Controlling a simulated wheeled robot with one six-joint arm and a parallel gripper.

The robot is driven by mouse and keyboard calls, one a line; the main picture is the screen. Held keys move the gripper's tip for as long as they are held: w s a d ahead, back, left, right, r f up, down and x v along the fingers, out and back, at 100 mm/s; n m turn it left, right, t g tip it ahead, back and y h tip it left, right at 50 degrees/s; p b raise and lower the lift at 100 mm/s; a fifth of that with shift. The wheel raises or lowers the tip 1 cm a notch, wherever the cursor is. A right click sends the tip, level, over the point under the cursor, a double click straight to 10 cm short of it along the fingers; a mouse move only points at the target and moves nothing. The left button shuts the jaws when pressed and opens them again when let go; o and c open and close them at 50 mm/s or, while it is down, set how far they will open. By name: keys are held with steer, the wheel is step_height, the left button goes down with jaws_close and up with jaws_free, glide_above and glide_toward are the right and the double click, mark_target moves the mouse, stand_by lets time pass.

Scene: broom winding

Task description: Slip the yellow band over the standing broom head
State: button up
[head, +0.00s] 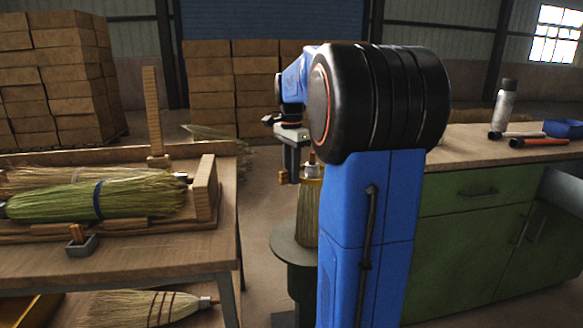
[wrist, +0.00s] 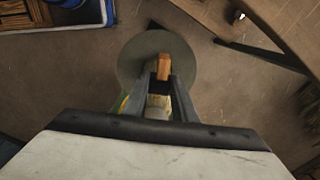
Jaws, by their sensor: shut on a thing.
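The broom head (head: 308,215) stands upright on a round grey stand (head: 284,247), partly hidden behind my blue arm. A short stub shows at its top. My gripper (head: 286,174) is beside the broom's top, pointing down, with its fingers shut on a small brown block, which looks like the band's grip piece. The block (wrist: 164,67) shows between the fingertips in the wrist view. A yellow strip (head: 313,180), likely the band, shows at the broom's upper part; a yellow-green edge also shows left of the fingers. I cannot tell whether the band fully encircles the broom.
A wooden bench (head: 120,244) on the left holds a green broom bundle (head: 130,199). Stacked cartons stand behind. Floor is open between bench and stand.

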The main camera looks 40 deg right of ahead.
steer(key=shift+f, duration=11.95)
steer(key=shift+a, duration=0.15)
steer(key=o, duration=1.1)
steer(key=shift+r, duration=0.1)
step_height(320, 180, up, 17)
steer(key=shift+r, duration=0.1)
